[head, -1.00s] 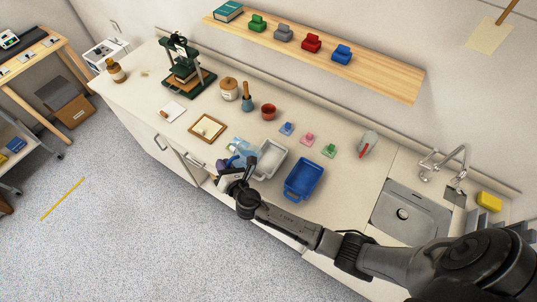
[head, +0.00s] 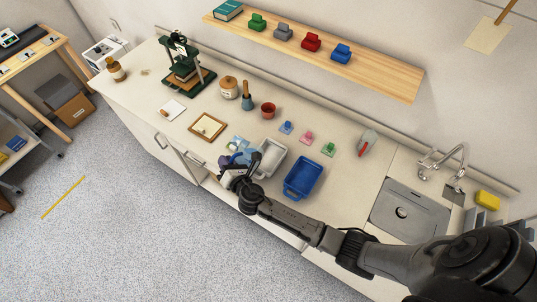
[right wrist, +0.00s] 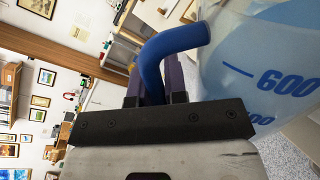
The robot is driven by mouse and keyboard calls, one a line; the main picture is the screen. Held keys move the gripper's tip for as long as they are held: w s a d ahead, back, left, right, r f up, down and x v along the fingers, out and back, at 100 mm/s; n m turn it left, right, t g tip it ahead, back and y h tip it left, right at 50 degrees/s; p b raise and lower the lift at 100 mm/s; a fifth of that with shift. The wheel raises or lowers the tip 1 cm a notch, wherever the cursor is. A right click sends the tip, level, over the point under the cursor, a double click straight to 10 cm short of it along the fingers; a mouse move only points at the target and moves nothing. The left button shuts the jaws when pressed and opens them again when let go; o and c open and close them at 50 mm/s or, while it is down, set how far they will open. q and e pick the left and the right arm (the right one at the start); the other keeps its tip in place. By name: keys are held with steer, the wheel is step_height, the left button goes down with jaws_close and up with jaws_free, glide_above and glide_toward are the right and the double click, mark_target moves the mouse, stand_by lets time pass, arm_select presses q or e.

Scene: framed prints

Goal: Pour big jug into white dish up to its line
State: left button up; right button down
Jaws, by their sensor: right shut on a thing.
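The big jug (right wrist: 262,60) is clear with blue markings, including a 600, and has a blue handle (right wrist: 165,50). My right gripper (right wrist: 155,85) is shut on this handle in the right wrist view. In the head view my right gripper (head: 236,168) is at the counter's front edge, just left of the white dish (head: 271,157), and partly hides the jug. The white dish is a rectangular tub on the counter; its line is too small to make out. Bluish liquid seems to show in the jug, but its level and the jug's tilt are unclear. My left gripper is out of view.
A blue tub (head: 303,178) stands right of the white dish. Small blue, pink and green items (head: 307,138) lie behind them. A wood-framed print (head: 208,127) lies to the left. The sink (head: 408,212) is at the right. My right arm crosses the counter's front.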

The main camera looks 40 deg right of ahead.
steer(key=shift+r, duration=0.15)
steer(key=shift+d, duration=0.2)
steer(key=shift+w+d+r+m, duration=0.1)
steer(key=shift+d+r+m, duration=0.1)
steer(key=shift+m, duration=0.4)
steer(key=shift+d+m+y+p, duration=0.25)
steer(key=shift+m+y+p, duration=0.05)
steer(key=shift+p, duration=0.05)
stand_by(0.4)
steer(key=shift+d+r+m, duration=0.15)
steer(key=shift+m, duration=0.15)
steer(key=shift+d, duration=0.1)
stand_by(0.5)
steer(key=shift+f, duration=0.2)
steer(key=shift+d+f+m, duration=0.1)
steer(key=shift+d+m, duration=0.05)
steer(key=shift+m, duration=0.15)
